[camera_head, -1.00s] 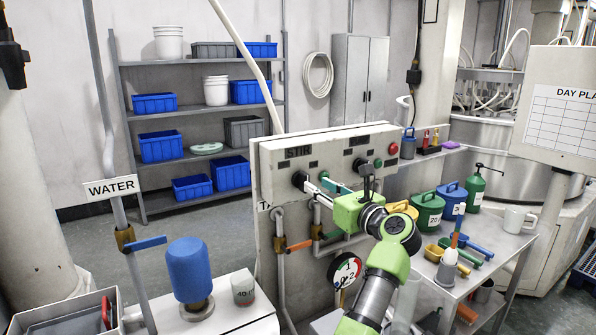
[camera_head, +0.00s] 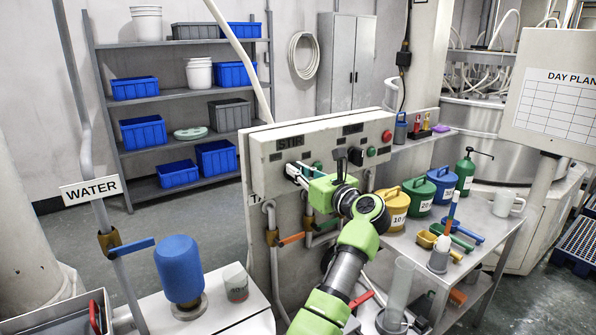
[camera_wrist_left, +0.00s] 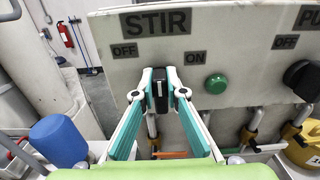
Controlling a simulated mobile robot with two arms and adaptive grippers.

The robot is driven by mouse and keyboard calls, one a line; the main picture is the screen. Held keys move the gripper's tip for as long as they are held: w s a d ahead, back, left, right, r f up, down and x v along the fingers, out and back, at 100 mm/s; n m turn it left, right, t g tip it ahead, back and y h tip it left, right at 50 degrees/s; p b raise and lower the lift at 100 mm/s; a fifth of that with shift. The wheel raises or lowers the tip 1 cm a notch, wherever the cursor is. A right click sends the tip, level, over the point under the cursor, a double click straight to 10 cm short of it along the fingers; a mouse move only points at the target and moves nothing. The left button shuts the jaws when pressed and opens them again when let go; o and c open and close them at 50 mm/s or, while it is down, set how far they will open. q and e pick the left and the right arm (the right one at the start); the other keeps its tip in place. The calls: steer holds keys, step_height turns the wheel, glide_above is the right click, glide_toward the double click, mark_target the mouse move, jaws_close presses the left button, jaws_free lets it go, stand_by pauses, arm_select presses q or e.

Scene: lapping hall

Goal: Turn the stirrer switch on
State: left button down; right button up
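The stirrer switch is a black knob (camera_wrist_left: 158,90) under the STIR plate (camera_wrist_left: 162,22) on the pale control panel (camera_head: 262,165). In the left wrist view its grip stands upright between the OFF label (camera_wrist_left: 124,50) and the ON label (camera_wrist_left: 196,57). My left gripper (camera_wrist_left: 158,82) has a fingertip on each side of the knob, close against it. In the head view the left gripper (camera_head: 294,171) reaches the panel below the STIR plate, and the knob is mostly hidden there. A green button (camera_wrist_left: 216,84) sits right of the knob. My right gripper is not in view.
A second black knob (camera_head: 355,156) and a red button (camera_head: 387,136) are farther right on the panel. Pipes with an orange lever (camera_head: 291,239) run below.

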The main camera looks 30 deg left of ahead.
arm_select(q)
steer(key=shift+m, duration=0.5)
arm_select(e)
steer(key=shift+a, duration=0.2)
arm_select(q)
steer(key=shift+w+m, duration=0.15)
steer(key=shift+m, duration=0.45)
steer(key=m, duration=0.2)
steer(key=shift+w+d+m, duration=0.15)
steer(key=shift+m, duration=0.15)
steer(key=m+p, duration=0.2)
steer(key=m, duration=0.2)
steer(key=shift+w+f, duration=0.1)
steer(key=shift+w, duration=0.1)
steer(key=shift+d+f+m+p, duration=0.15)
steer(key=shift+m+p, duration=0.6)
steer(key=shift+m, duration=0.85)
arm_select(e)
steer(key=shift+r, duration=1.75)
arm_select(q)
steer(key=c, duration=2)
jaws_free()
steer(key=shift+w+f, duration=0.1)
steer(key=shift+c, duration=0.2)
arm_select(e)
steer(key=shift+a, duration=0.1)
